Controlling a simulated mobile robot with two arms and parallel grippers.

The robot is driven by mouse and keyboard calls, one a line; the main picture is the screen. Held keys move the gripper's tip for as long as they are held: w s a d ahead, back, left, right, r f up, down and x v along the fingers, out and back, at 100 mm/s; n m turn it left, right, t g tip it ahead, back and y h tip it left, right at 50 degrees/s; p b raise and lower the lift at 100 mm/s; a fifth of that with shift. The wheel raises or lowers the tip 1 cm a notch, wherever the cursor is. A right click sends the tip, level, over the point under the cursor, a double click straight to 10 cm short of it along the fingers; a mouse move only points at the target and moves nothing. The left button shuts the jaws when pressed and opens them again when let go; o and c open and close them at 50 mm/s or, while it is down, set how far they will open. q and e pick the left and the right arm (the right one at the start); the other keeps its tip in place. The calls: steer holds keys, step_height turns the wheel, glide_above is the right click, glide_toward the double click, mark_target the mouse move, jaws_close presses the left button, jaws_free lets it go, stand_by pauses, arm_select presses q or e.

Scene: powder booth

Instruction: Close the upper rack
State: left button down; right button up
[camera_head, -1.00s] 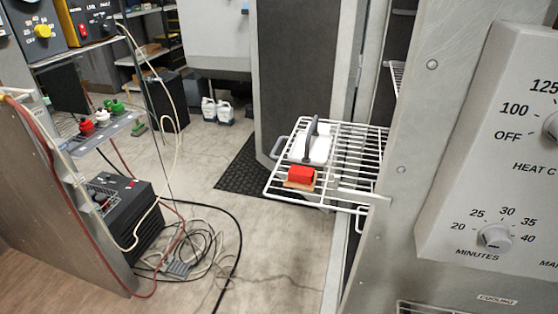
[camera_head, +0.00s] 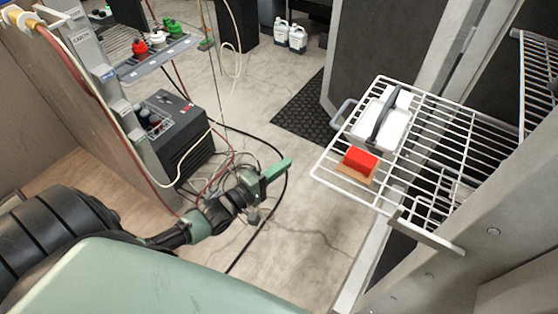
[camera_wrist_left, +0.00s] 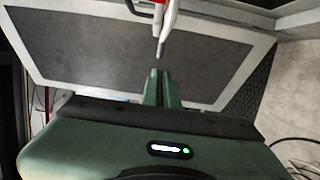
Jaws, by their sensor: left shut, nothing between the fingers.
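The upper rack (camera_head: 455,127) is a white wire shelf slid out of the grey oven in the head view. A grey handle (camera_head: 343,112) is on its left edge. On it rest a white container (camera_head: 392,128) with a dark upright handle and a red block (camera_head: 361,160) in a brown holder. My left gripper (camera_head: 277,170) is shut and empty, left of the rack and apart from it. In the left wrist view, its green fingers (camera_wrist_left: 162,88) are together, below a pale rod-like part I cannot identify with certainty. My right gripper is out of view.
The open oven door (camera_head: 385,65) stands behind the rack. Another wire rack (camera_head: 537,85) shows at the upper right. A black unit (camera_head: 170,135) and tangled cables lie on the floor at left. White jugs (camera_head: 298,38) stand at the back.

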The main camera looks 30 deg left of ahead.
arm_select(q)
steer(key=w+d+p, duration=0.2)
steer(key=w+d, duration=0.3)
steer(key=shift+w+d+p, duration=0.15)
steer(key=shift+d+p, duration=0.05)
steer(key=shift+p, duration=0.15)
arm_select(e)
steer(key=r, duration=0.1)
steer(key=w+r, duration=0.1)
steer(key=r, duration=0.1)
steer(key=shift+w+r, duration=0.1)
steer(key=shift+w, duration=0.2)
arm_select(q)
steer(key=shift+f, duration=0.1)
